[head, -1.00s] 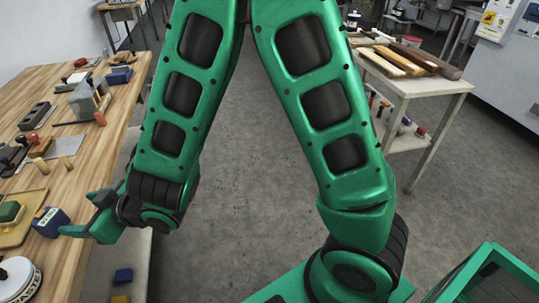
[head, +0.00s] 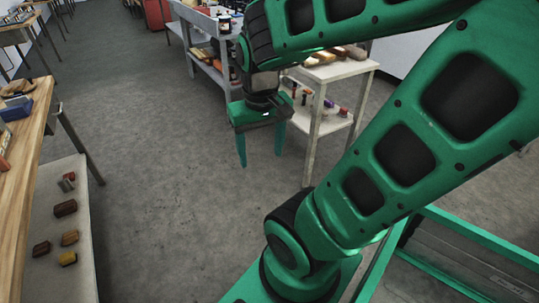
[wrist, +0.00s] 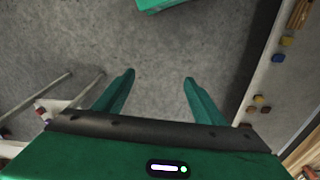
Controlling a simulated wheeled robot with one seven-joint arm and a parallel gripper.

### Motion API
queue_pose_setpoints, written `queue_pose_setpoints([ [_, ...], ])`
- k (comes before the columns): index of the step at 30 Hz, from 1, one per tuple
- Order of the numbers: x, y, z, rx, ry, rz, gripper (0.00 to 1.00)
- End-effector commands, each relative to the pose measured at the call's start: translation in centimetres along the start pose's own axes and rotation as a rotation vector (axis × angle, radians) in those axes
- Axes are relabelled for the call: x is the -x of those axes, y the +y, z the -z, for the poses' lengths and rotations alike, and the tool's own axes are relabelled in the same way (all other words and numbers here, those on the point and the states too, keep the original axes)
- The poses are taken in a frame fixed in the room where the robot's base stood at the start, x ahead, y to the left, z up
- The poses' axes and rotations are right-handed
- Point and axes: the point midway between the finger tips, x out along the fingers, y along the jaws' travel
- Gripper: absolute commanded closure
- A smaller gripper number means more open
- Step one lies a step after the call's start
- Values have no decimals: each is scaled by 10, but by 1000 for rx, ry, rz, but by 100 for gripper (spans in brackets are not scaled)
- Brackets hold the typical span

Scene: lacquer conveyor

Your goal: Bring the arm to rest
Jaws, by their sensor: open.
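My gripper (head: 261,150) hangs in the middle of the head view with its green fingers pointing down over the bare grey floor. The fingers are spread apart and nothing is between them. In the wrist view, my gripper (wrist: 158,78) also shows open and empty above the floor. My green arm reaches across the right half of the head view, bent at the elbow. It hides part of the place behind it.
A white side table (head: 340,72) with wooden blocks stands just right of my gripper. A grey cart (head: 207,50) is behind. A wooden workbench (head: 22,185) with a lower shelf (head: 60,235) holding small blocks is at the left. The floor (head: 150,190) between is clear.

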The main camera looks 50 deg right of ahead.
Motion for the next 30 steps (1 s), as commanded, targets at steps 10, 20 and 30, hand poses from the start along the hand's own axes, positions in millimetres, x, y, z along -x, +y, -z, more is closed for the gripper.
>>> queue_pose_setpoints([
  [10, 12, 22, -40, -97, -105, 39, 36],
  [20, 11, 21, -40, -95, -104, 38, 36],
  [30, 11, 21, -40, -95, -104, 38, 36],
])
